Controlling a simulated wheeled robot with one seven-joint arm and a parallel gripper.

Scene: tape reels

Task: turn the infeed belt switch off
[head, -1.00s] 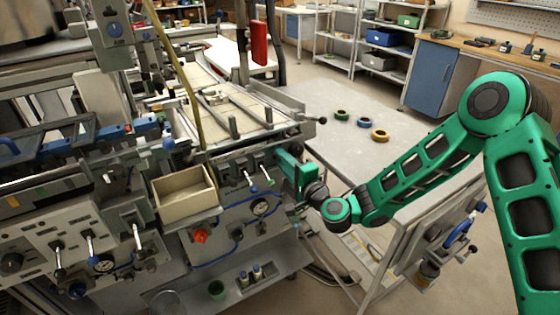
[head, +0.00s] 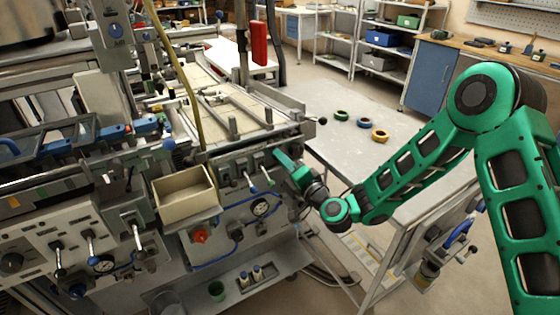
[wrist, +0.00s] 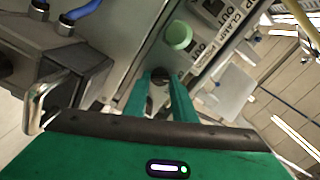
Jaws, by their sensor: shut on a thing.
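In the wrist view, my gripper (wrist: 160,84) has its two green fingers closed around a small dark switch knob (wrist: 160,94) on a grey panel. The fingers hide its sides, and I cannot read a label that names it as the infeed belt switch. A round pale green button (wrist: 178,35) sits just beyond the fingertips. In the head view, my gripper (head: 284,160) reaches the right end of the machine's front panel, and the knob is hidden there.
In the wrist view, a metal handle (wrist: 36,108) and blue hose (wrist: 82,10) are at left.

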